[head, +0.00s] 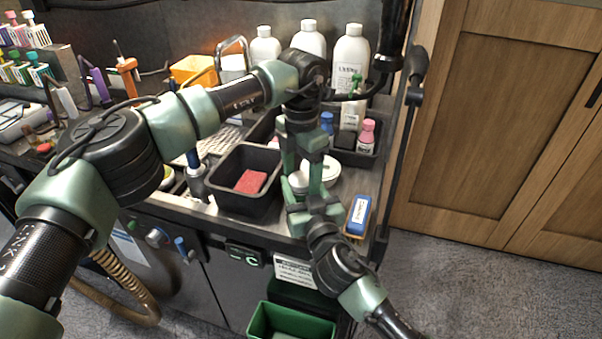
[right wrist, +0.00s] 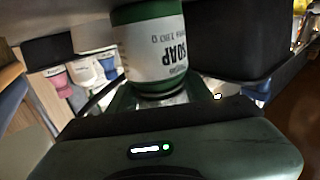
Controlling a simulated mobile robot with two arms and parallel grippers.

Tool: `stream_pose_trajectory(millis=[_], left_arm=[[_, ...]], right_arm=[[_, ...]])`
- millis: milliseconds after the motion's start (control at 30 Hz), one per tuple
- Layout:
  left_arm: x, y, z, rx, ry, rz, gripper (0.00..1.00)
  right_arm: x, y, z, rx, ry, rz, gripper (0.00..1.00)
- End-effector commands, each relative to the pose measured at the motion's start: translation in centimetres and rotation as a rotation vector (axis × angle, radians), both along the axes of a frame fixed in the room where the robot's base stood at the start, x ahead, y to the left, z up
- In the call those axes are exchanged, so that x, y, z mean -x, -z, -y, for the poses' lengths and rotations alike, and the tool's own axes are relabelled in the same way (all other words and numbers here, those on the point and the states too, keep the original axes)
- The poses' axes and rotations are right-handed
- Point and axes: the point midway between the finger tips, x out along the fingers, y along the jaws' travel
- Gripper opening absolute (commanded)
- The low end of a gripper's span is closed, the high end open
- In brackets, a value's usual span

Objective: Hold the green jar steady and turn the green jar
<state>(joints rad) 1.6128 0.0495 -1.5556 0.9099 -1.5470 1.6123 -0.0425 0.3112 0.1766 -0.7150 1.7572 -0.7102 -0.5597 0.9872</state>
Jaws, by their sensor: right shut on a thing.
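The green jar (right wrist: 155,50) fills the top middle of the right wrist view. It has a white label reading SOAP, upside down in that view, and a green band. My left gripper (head: 301,160) comes down from above, directly over the right gripper. Its fingers overlap the jar's place, so I cannot tell whether they touch the jar. In the head view the grippers mostly hide the jar.
A black bin (head: 222,190) with a red sponge (head: 251,181) stands to the left. White bottles (head: 350,60) and a black tray holding a pink-capped bottle (head: 366,135) stand behind. A green bin (head: 262,317) is below.

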Motion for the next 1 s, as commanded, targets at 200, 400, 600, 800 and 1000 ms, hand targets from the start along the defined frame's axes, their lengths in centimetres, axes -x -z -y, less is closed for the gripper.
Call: stream_pose_trajectory(millis=[200, 400, 600, 800, 1000], left_arm=[[-0.1, 0.0, 0.0, 0.001, -0.001, 0.003, 0.7], [-0.2, -1.8, 0.0, 0.003, -0.002, 0.007, 0.7], [-0.2, -4.3, 0.0, 0.002, -0.002, 0.005, 0.7], [-0.1, -4.5, 0.0, 0.001, -0.001, 0.003, 0.7], [-0.1, -4.5, 0.0, 0.001, -0.001, 0.003, 0.7]], right_arm=[[0.1, 0.7, 0.1, 0.006, 0.003, -0.012, 0.0], [0.1, 0.7, 0.1, 0.006, 0.003, -0.012, 0.0], [0.1, 0.7, 0.1, 0.007, 0.003, -0.012, 0.0], [0.1, 0.7, 0.1, 0.007, 0.003, -0.012, 0.0], [0.1, 0.5, 0.1, 0.004, 0.002, -0.008, 0.76]])
